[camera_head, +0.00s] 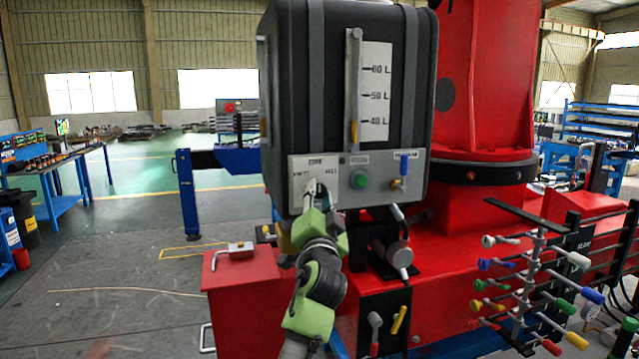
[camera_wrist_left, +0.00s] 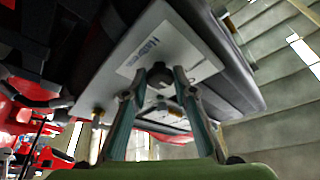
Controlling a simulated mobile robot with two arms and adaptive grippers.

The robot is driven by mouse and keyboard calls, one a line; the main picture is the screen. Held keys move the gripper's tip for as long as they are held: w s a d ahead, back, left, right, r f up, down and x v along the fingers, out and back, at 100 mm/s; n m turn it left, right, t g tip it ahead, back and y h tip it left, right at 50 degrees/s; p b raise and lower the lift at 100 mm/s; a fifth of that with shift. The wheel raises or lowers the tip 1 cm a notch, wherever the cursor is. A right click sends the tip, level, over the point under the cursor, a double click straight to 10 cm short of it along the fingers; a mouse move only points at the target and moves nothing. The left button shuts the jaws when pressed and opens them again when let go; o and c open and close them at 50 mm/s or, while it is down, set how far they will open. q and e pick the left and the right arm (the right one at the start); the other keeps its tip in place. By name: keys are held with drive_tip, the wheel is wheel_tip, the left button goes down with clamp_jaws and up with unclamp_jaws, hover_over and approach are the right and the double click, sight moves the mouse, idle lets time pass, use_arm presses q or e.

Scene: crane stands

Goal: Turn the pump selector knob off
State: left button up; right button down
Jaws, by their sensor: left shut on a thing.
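The pump selector knob (camera_wrist_left: 160,77) is a small dark knob on the grey control panel (camera_head: 340,168) at the bottom of the black tank. Labels stand above and to either side of it; the top one seems to read OFF and the right one FILL. My left gripper (camera_head: 318,188) is at the panel's left part, its fingers shut on the knob. In the left wrist view the two fingers (camera_wrist_left: 162,72) close on it from both sides. In the head view the fingers largely hide the knob, so I cannot tell which way it points. My right gripper is not in view.
A green button (camera_head: 360,180) and a blue-handled valve (camera_head: 404,166) sit right of the knob on the panel. A level gauge (camera_head: 375,90) is above. A red box (camera_head: 243,290) and a rack of coloured levers (camera_head: 530,270) stand below. Open floor lies left.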

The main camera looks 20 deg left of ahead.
use_arm(q)
drive_tip(key=shift+m, duration=0.3)
drive_tip(key=o, duration=1.1)
drive_tip(key=shift+w+a, duration=0.1)
drive_tip(key=shift+a, duration=0.05)
drive_tip(key=v, duration=1.2)
